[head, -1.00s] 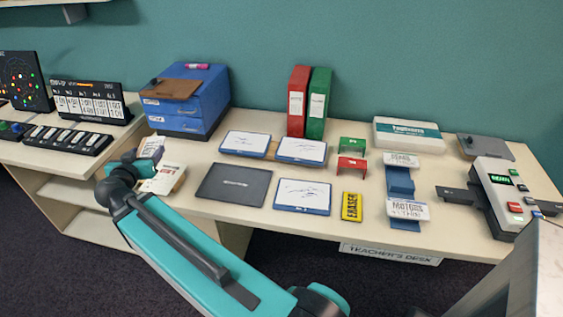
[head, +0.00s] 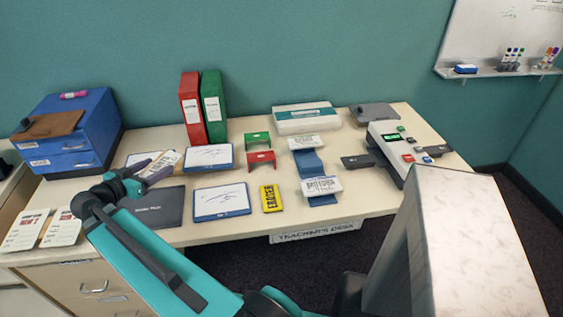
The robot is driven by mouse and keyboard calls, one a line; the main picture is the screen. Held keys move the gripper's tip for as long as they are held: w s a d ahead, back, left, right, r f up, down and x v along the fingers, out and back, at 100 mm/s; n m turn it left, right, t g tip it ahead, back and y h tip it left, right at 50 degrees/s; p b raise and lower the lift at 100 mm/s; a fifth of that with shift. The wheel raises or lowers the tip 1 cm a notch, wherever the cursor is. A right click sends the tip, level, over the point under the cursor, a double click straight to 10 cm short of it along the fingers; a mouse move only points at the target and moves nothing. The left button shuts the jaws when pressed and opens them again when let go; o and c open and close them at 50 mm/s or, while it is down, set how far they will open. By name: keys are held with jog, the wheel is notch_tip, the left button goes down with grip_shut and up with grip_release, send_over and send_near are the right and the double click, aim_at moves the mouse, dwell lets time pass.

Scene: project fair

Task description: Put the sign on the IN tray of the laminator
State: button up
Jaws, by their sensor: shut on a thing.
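The laminator (head: 392,140) is likely the grey-white machine with a green display and coloured buttons at the right of the desk. A dark flat tray (head: 356,161) sticks out from its left side. Any IN or OUT lettering is too small to read. The held sign is far left of the machine.
Two similar signs (head: 62,228) lie at the desk's left front. Binders (head: 190,108) stand behind.

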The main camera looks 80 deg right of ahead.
jog(key=s+d+m+g+y, duration=0.1)
jog(key=s+d+m+g, duration=0.3)
jog(key=s+d, duration=0.65)
jog(key=s+d+f+m+g+y, duration=0.1)
jog(key=s+f+m+g+y, duration=0.1)
jog(key=s, duration=1.2)
jog(key=s+d+f+m+g+y, duration=0.2)
jog(key=s+m+g, duration=0.1)
jog(key=s, duration=1.1)
jog(key=s+d+f+m+g+y, duration=0.2)
jog(key=s+y, duration=0.1)
jog(key=s, duration=1.2)
jog(key=shift+d+f+m, duration=0.15)
jog(key=shift+f+m, duration=0.05)
jog(key=shift+m, duration=0.1)
jog(key=shift+w+d+f+b, duration=0.15)
jog(key=shift+w+b, duration=0.05)
jog(key=shift+b, duration=0.2)
